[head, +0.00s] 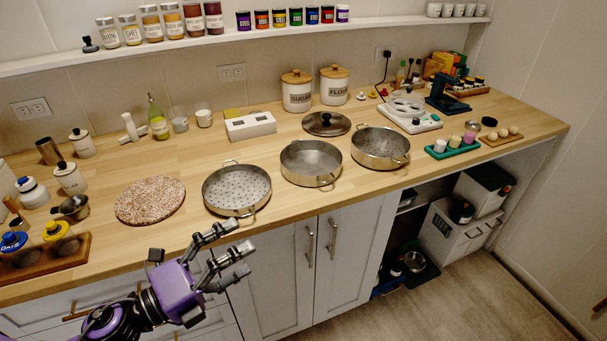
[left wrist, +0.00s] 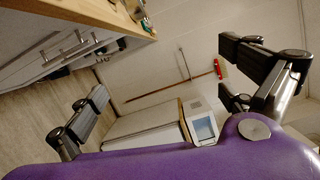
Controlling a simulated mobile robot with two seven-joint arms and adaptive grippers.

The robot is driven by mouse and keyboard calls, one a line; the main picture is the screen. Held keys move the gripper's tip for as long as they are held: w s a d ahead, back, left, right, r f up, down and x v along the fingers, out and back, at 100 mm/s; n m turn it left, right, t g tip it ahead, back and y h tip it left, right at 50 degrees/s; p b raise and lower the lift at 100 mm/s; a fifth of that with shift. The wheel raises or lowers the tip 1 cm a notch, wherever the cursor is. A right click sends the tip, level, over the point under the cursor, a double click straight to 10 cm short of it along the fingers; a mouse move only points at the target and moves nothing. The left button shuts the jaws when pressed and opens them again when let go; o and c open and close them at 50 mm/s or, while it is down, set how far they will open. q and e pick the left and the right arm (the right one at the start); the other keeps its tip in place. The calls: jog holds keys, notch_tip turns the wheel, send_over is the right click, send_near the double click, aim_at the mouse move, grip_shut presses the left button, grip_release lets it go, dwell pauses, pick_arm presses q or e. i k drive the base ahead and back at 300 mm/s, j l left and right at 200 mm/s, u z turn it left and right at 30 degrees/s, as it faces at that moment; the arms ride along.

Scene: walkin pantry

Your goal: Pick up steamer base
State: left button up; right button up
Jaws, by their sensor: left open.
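Three round metal steamer pans with side handles stand in a row on the wooden counter. The middle pan (head: 311,163) has a plain floor without visible holes and looks like the steamer base. The left pan (head: 237,189) and the right pan (head: 380,147) have perforated floors. A lid with a dark knob (head: 326,123) lies behind the middle pan. My left gripper (head: 236,249) is open and empty, in front of the counter's front edge and below the left pan, apart from all pans. Its spread fingers also show in the left wrist view (left wrist: 165,75), where no pan is seen.
A round speckled board (head: 150,200) lies left of the pans. A white scale-like box (head: 250,126) and canisters (head: 297,91) stand behind. A green tray (head: 452,148) is at the right. Cabinet doors with handles (head: 310,246) are below the counter.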

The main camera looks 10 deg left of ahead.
aim_at(307, 162)
jog(key=i+l, duration=0.1)
jog(key=i, duration=0.45)
jog(key=i+l, duration=0.1)
jog(key=i, duration=0.5)
